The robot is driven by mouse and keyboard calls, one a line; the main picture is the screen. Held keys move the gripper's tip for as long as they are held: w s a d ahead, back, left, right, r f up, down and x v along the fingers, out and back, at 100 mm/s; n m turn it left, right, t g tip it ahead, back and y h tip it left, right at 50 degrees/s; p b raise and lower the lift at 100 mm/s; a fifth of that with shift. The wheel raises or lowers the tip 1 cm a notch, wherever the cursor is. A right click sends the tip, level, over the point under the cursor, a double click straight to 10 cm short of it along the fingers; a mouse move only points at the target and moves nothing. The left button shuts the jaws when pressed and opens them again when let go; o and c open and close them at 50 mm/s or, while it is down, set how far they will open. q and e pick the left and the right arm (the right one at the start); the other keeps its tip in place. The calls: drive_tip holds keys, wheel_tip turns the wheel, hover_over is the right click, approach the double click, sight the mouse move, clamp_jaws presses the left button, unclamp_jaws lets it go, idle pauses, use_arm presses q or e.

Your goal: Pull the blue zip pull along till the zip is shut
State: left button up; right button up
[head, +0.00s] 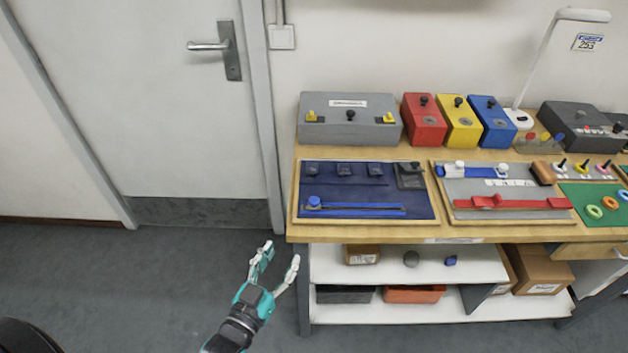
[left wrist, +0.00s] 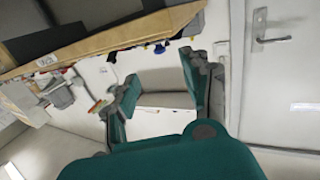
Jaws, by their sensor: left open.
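The blue zip pull (head: 314,202) sits at the left end of a blue zip strip (head: 365,209) on a navy board (head: 420,205) on the workbench's left part. The strip runs to the right from it. My left gripper (head: 281,253) is open and empty, below and left of the board, in front of the bench's left corner. Its two fingers also show spread apart in the left wrist view (left wrist: 160,66), with nothing between them. The zip pull cannot be made out in the wrist view. My right gripper is in neither view.
The bench's wooden front edge (head: 370,235) lies between my gripper and the board. A grey board (head: 480,184) with red and blue sliders lies to the right. A grey box (head: 345,130) stands behind. Shelves (head: 395,263) are below; open floor and a door (head: 140,95) are left.

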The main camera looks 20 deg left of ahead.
use_arm(q)
drive_tip(key=r, duration=0.1)
drive_tip(key=p, duration=0.1)
approach(312, 205)
drive_tip(key=w, duration=0.3)
drive_tip(key=w+d+p, duration=0.1)
drive_tip(key=w, duration=0.7)
drive_tip(key=shift+w+d, duration=0.1)
drive_tip(key=shift+d, duration=0.05)
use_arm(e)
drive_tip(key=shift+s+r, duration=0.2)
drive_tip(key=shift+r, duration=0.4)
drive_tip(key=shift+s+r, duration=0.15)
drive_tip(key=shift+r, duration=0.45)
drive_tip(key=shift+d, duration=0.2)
use_arm(q)
drive_tip(key=shift+f, duration=0.1)
clamp_jaws()
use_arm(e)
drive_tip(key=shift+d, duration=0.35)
